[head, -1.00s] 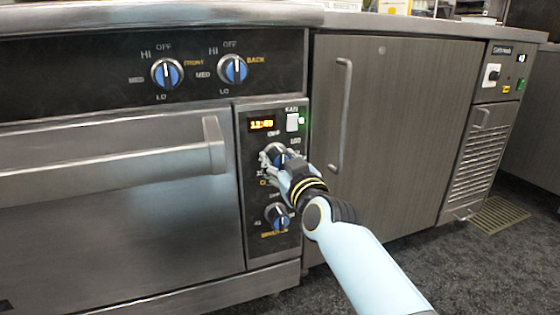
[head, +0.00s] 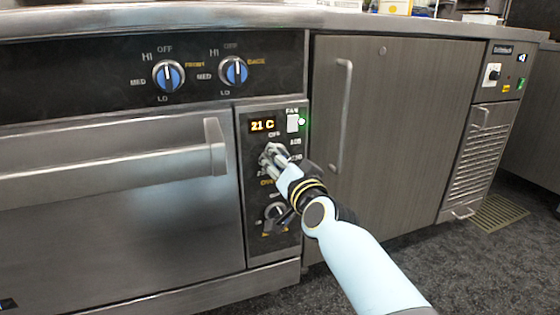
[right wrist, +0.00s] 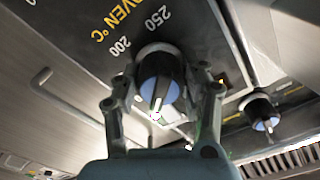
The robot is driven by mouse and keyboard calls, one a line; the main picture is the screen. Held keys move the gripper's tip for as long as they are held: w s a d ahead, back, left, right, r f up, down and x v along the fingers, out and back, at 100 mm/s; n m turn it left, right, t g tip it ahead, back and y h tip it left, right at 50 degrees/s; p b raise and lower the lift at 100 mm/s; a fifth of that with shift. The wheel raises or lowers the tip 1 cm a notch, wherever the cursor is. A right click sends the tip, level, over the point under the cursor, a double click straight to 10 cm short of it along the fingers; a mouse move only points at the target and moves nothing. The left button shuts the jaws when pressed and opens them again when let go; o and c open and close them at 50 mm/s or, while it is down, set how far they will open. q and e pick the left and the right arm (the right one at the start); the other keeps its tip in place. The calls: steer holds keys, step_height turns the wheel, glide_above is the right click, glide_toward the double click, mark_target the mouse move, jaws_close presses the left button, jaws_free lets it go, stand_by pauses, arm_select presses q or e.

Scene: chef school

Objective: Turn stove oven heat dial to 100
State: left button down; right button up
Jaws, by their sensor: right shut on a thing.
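The oven heat dial (right wrist: 158,80) is black with a blue face and a white pointer line. In the right wrist view it sits below the yellow "OVEN °C" lettering and the marks 200 and 250. Its pointer line faces toward the bottom of that view. My right gripper (head: 273,156) is at this dial on the oven's control panel (head: 252,190), with a finger on each side, shut on it. It also shows in the right wrist view (right wrist: 161,92). In the head view my fingers mostly hide the dial. The display (head: 262,126) above reads 21 C. My left gripper is not in view.
A white fan switch (head: 293,122) with a lit green light is above right. Two burner knobs, front (head: 168,76) and back (head: 233,71), are higher up. The oven door handle (head: 214,146) is to the left.

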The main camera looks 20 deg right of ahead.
steer(key=shift+m, duration=0.7)
steer(key=shift+f, duration=0.1)
steer(key=o, duration=1.2)
steer(key=shift+s, duration=0.1)
steer(key=s, duration=1.2)
steer(key=shift+d, duration=0.2)
